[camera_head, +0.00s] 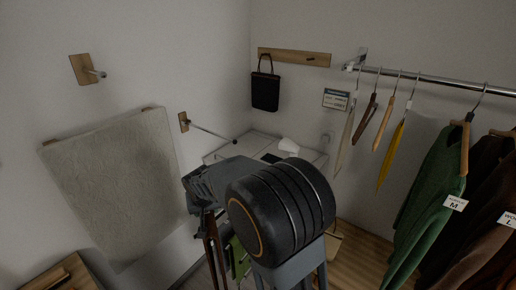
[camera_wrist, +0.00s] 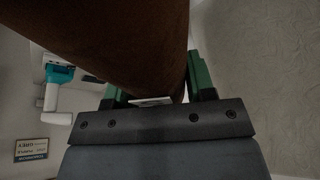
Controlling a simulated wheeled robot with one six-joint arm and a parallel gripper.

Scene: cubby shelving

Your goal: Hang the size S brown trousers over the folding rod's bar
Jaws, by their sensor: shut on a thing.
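The brown trousers (camera_wrist: 115,40) fill the upper middle of the wrist view, with a small white tag (camera_wrist: 151,101) at their near edge. My gripper (camera_wrist: 155,88) is shut on them, the cloth lying between its green fingers. In the head view my dark arm hides most of the gripper, and narrow brown strips of the trousers (camera_head: 211,243) hang below it. The folding rod's bar (camera_head: 212,132) is a thin metal bar sticking out from a wooden wall mount, behind and above my arm. The trousers are apart from the bar. The size marking cannot be read.
A pale towel (camera_head: 112,185) hangs on the left wall below a wall peg (camera_head: 95,73). A black bag (camera_head: 265,91) hangs from a peg board. At right, a clothes rail (camera_head: 440,80) holds hangers and a green sweater (camera_head: 430,200). A white cabinet (camera_head: 312,157) stands behind my arm.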

